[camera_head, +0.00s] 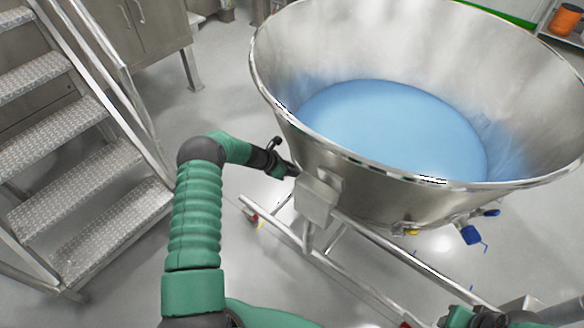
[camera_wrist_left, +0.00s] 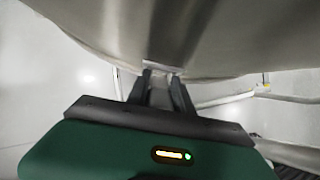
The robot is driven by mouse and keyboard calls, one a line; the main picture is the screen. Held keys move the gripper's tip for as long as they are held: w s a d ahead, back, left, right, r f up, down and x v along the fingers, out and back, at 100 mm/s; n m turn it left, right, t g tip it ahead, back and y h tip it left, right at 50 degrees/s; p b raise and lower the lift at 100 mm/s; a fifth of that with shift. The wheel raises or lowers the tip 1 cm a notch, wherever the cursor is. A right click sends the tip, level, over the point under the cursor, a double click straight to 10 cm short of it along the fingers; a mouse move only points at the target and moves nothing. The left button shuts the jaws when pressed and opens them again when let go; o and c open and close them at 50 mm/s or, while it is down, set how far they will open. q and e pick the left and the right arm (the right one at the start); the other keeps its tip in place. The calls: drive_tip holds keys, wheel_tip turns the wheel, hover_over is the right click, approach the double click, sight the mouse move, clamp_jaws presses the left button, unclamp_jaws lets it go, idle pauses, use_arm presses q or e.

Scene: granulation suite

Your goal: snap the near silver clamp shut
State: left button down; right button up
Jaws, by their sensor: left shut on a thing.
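The big silver bowl (camera_head: 390,185) holds blue powder (camera_head: 395,125). My left gripper (camera_head: 290,170) is at the bowl's outer left wall, below the rim. In the left wrist view its two dark fingers (camera_wrist_left: 161,73) point at the underside of the bowl wall (camera_wrist_left: 190,35). They are shut on a small silver piece (camera_wrist_left: 162,67), which seems to be part of the near silver clamp. The fingers hide most of it, and I cannot tell how far the clamp is closed. My right gripper is not clearly seen; only green and dark arm parts show at the bottom right.
A silver bracket box (camera_head: 316,198) sits on the bowl's side, right of my left gripper. Frame rails (camera_head: 350,270) run under the bowl. Metal steps (camera_head: 90,170) stand at the left. Blue fittings (camera_head: 472,235) hang under the bowl at the right. Floor between steps and bowl is clear.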

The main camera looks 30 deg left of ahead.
use_arm(q)
drive_tip(key=shift+w+d+r, duration=0.1)
idle(0.3)
drive_tip(key=c, duration=1.4)
unclamp_jaws()
drive_tip(key=shift+o, duration=1.4)
drive_tip(key=shift+w+f, duration=0.15)
drive_tip(key=shift+f, duration=0.1)
drive_tip(key=shift+r, duration=0.1)
drive_tip(key=shift+r, duration=0.1)
drive_tip(key=p+v, duration=0.3)
drive_tip(key=v, duration=1.3)
drive_tip(key=shift+s+a, duration=0.2)
drive_tip(key=shift+s, duration=0.2)
